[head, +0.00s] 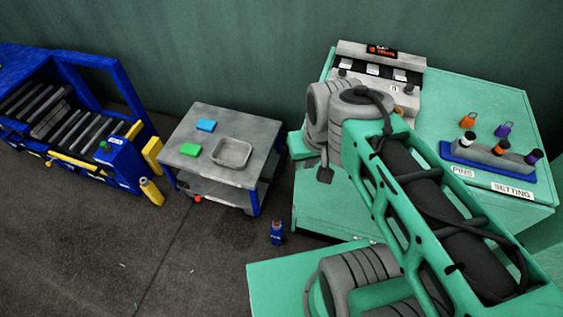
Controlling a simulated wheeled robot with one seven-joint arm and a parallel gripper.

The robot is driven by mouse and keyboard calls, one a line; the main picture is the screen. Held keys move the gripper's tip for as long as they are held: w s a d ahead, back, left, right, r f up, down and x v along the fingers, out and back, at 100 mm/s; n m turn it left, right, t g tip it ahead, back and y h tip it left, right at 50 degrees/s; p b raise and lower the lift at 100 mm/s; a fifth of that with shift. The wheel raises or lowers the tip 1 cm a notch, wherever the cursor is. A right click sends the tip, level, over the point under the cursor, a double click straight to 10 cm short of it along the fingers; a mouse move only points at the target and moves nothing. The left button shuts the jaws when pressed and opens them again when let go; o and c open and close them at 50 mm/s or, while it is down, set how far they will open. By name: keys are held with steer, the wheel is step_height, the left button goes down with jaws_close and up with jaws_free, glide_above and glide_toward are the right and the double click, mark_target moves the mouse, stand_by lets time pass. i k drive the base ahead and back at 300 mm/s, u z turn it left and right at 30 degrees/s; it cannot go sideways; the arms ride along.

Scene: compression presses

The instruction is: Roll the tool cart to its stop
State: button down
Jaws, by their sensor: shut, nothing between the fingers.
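The tool cart (214,133) stands on the dark floor in the middle left of the head view. It has a worn grey top, a lower shelf and blue legs. A blue block, a green block and a grey metal tray rest on its top. My gripper (325,175) shows as a small dark shape below my grey wrist, to the right of the cart and apart from it in the picture. It is shut and empty, and its fingers are hard to make out. I cannot clearly tell which object is the cart's stop.
A blue roller conveyor (50,100) with yellow parts stands left of the cart, with a gap between. A small blue object (277,233) stands on the floor in front of the cart. A green bench (480,125) with a control box and colored pins fills the right. Floor front left is clear.

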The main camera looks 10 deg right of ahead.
mark_target(232, 171)
steer(key=k, duration=0.65)
steer(key=u, duration=0.35)
steer(key=i, duration=0.85)
steer(key=u, duration=1.2)
steer(key=i, duration=0.3)
steer(key=u, duration=0.15)
